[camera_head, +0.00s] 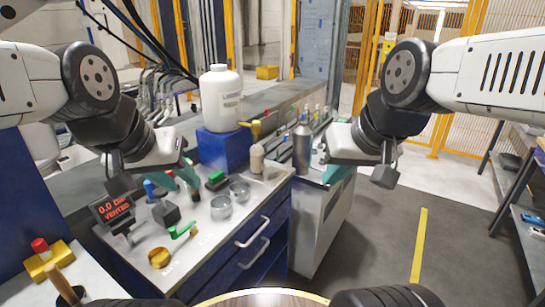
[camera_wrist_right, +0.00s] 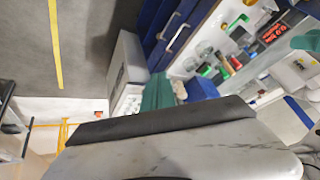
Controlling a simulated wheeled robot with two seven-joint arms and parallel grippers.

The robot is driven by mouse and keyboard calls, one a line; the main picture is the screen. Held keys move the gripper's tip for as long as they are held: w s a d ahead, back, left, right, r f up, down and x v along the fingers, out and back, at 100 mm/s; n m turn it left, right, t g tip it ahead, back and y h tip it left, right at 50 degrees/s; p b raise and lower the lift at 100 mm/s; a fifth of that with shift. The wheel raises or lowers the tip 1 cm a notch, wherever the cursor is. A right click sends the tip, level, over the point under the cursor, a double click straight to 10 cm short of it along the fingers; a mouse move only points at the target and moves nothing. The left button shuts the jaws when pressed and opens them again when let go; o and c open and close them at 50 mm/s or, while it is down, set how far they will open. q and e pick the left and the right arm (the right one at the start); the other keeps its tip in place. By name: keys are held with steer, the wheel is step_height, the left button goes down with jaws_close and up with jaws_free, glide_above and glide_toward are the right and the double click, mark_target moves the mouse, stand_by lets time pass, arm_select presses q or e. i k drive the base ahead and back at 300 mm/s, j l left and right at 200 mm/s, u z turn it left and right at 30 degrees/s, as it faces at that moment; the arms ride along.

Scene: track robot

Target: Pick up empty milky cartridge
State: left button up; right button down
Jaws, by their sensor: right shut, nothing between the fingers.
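I cannot tell for sure which thing is the empty milky cartridge. A small pale, cream-coloured bottle-like piece (camera_head: 257,159) stands upright at the back right of the workbench top (camera_head: 262,192). My right gripper (camera_head: 338,173), with teal fingers, hangs to the right of it over the grey side cabinet, apart from it. The right fingers (camera_wrist_right: 158,92) look shut and empty in the right wrist view. My left gripper (camera_head: 186,175) is over the left part of the workbench, near small coloured parts. Its fingers are partly hidden, and I cannot see whether they are apart.
A large white bottle (camera_head: 220,98) stands on a blue block (camera_head: 222,147). Two clear round dishes (camera_head: 221,208), a black block (camera_head: 166,213), a green-handled piece (camera_head: 183,231) and a display (camera_head: 112,207) reading "VENTED" crowd the bench. A grey canister (camera_head: 302,149) stands behind.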

mark_target(257, 152)
steer(key=i+l+u, duration=0.7)
steer(key=k+j, duration=0.05)
steer(key=k, duration=0.05)
